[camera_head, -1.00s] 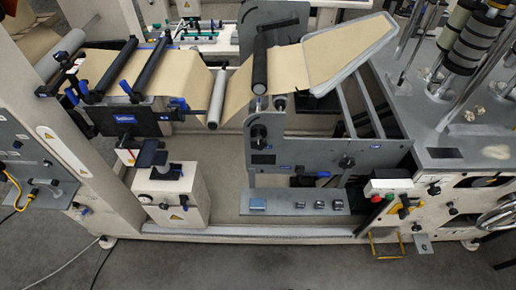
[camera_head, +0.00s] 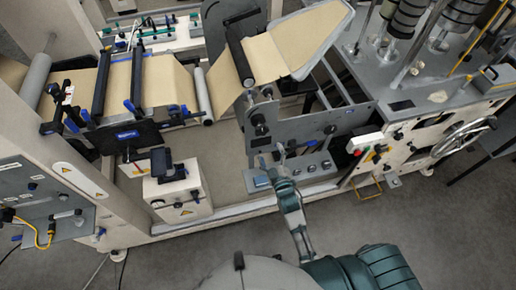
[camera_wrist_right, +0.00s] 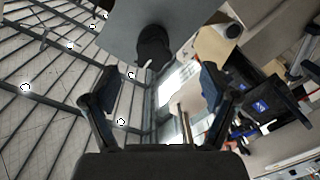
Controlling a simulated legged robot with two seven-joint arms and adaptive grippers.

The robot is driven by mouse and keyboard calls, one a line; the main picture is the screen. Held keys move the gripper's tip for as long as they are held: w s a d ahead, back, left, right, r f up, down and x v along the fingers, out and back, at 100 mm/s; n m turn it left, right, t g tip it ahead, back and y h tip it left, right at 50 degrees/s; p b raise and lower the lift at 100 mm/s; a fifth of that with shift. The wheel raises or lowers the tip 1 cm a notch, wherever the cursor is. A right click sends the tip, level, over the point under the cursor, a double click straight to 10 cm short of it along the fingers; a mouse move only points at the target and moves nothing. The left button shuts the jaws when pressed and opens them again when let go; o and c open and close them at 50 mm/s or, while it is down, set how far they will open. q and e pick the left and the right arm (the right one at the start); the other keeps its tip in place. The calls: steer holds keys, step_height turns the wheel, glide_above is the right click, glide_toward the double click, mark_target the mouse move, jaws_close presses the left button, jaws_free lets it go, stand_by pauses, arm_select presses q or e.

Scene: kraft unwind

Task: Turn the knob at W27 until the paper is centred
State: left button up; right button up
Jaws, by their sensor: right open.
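The brown paper web (camera_head: 165,82) runs over dark rollers at the left and up past a black roller (camera_head: 239,62) to a tilted grey-edged board. Dark knobs (camera_head: 258,119) sit on the grey side plate below that roller. No W27 label is readable, so I cannot tell which knob bears it. In the right wrist view my right gripper (camera_wrist_right: 165,80) is open and empty, with a dark round knob (camera_wrist_right: 153,47) on a grey plate beyond the fingers. My left gripper is out of view.
A ledge with small switches (camera_head: 312,169) lies right beside my right gripper. A white box with a red button (camera_head: 364,144) and a handwheel (camera_head: 464,137) stand further right. A pale box (camera_head: 178,190) stands at the left. The floor in front is clear.

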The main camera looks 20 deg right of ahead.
mark_target(262, 133)
steer(key=w+b, duration=0.1)
steer(key=w, duration=0.1)
steer(key=w+a+r+b, duration=0.1)
steer(key=w, duration=0.2)
steer(key=w+r+b, duration=0.1)
steer(key=w, duration=0.2)
steer(key=shift+w+a, duration=0.1)
steer(key=shift+a, duration=0.25)
steer(key=shift+w+d, duration=0.25)
steer(key=shift+w, duration=0.4)
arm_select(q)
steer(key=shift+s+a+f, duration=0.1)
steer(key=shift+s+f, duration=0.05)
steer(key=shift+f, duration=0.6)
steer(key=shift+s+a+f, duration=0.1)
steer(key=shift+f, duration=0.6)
arm_select(e)
steer(key=shift+w+d, duration=0.3)
